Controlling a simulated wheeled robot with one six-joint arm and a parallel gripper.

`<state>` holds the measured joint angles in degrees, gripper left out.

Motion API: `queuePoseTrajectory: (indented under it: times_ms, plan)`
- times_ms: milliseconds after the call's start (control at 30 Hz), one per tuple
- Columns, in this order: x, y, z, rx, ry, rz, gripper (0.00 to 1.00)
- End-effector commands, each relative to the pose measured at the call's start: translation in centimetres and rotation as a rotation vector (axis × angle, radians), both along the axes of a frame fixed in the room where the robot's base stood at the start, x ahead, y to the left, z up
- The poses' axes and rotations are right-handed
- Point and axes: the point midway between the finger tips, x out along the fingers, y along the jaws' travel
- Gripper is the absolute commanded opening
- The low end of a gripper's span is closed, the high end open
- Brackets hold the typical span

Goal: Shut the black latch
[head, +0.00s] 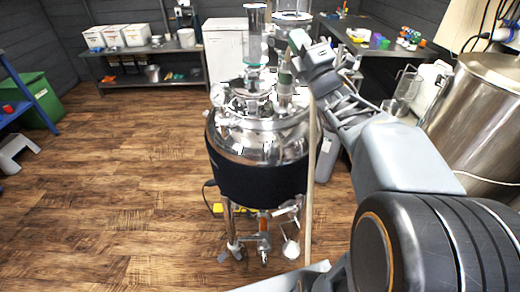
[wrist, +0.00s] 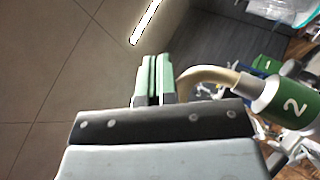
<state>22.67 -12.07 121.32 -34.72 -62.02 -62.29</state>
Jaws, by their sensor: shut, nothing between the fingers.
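I cannot make out the black latch in either view. A steel vessel (head: 235,140) with a dark jacket (head: 255,180) stands in the middle of the head view, its top crowded with fittings. My gripper (head: 298,41) is above the right side of the vessel's top, and my arm hides part of that side. In the wrist view my gripper (wrist: 152,78) shows two green fingers held together, with nothing between them. A beige hose (wrist: 205,76) runs close beside the fingers to a green cylinder (wrist: 278,102) marked 2; contact with the fingers cannot be told.
A beige hose (head: 309,190) hangs down in front of the vessel's right side. A large steel tank (head: 485,115) stands at right. A shelf table with white boxes (head: 115,37) is at the back, and a green bin (head: 35,98) at left. The wooden floor at left is mostly clear.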

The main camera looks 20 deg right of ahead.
Motion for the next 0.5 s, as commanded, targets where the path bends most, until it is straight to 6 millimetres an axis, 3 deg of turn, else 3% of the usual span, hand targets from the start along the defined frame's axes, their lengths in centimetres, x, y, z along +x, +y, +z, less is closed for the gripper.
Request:
queuePoseTrajectory:
  times_ms: [33, 67, 200, 500]
  plan:
    - [-0.5, -0.2, -3.1, -0.120, -0.115, 0.016, 0.00]
    - [-1.1, -0.1, -3.8, -0.193, -0.191, 0.028, 0.00]
    - [-3.8, -1.6, -10.5, -0.447, -0.472, 0.053, 0.00]
    - [-5.9, -9.3, -24.8, -0.578, -0.573, -0.015, 0.00]
